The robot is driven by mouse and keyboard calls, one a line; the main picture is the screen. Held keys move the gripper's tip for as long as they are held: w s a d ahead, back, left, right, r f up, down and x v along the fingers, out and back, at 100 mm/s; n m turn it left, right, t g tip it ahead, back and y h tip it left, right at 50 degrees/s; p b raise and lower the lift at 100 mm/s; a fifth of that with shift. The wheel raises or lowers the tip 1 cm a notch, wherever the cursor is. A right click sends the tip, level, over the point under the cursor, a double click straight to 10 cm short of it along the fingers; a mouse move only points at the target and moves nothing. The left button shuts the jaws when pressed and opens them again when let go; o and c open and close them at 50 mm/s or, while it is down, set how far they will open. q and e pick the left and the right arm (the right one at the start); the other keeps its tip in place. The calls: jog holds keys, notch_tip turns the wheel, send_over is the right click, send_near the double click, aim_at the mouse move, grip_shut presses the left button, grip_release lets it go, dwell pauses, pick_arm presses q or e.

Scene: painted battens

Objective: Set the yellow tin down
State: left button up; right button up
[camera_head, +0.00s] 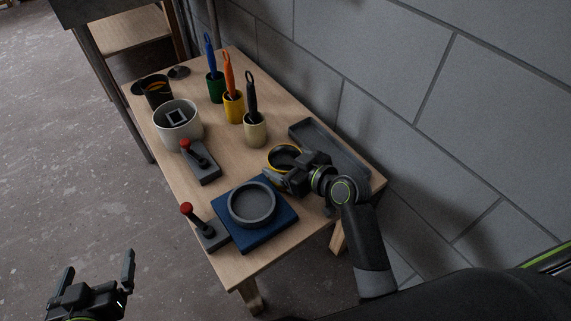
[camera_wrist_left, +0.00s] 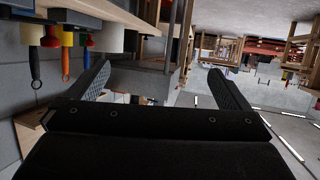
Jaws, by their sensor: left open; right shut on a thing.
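The yellow tin (camera_head: 284,152) shows as a round yellow rim with a dark inside, at the right part of the wooden table. My right gripper (camera_head: 276,180) is shut on it from the near side and hides part of its wall. The tin looks upright; I cannot tell whether its base touches the table. My left gripper (camera_head: 97,272) is open and empty, off the table at the lower left. Its spread fingers also show in the left wrist view (camera_wrist_left: 155,80), with nothing between them.
A grey tray (camera_head: 330,146) lies behind the tin. A blue block with a grey ring dish (camera_head: 232,208) lies in front. Brushes stand in green (camera_head: 215,90), yellow (camera_head: 233,108) and cream (camera_head: 255,130) cups. Two red-knobbed tools and a white pot (camera_head: 177,133) stand left.

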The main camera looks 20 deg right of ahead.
pick_arm(q)
jog(key=shift+w+r+t, duration=0.2)
jog(key=shift+r+t, duration=0.1)
jog(key=shift+r, duration=0.2)
pick_arm(e)
jog(key=shift+f, duration=0.1)
pick_arm(q)
jog(key=shift+w+a+r+t, duration=0.1)
jog(key=shift+w+r+t, duration=0.05)
jog(key=shift+r+t, duration=0.2)
pick_arm(e)
jog(key=o, duration=1.2)
jog(key=shift+f, duration=0.15)
jog(key=shift+c, duration=0.2)
jog(key=p+v, duration=0.1)
jog(key=v, duration=0.4)
jog(key=shift+s+d+r, duration=0.1)
jog(key=shift+d+r, duration=0.05)
jog(key=shift+r, duration=0.05)
pick_arm(q)
jog(key=s+d+f+g+h+p, duration=0.1)
jog(key=s+d+f+g+h, duration=0.1)
jog(key=s+f+g, duration=0.8)
jog(key=shift+s+d+f, duration=0.7)
jog(key=shift+s+d, duration=0.05)
jog(key=shift+s, duration=0.5)
pick_arm(e)
jog(key=v, duration=0.6)
jog(key=shift+s, duration=0.3)
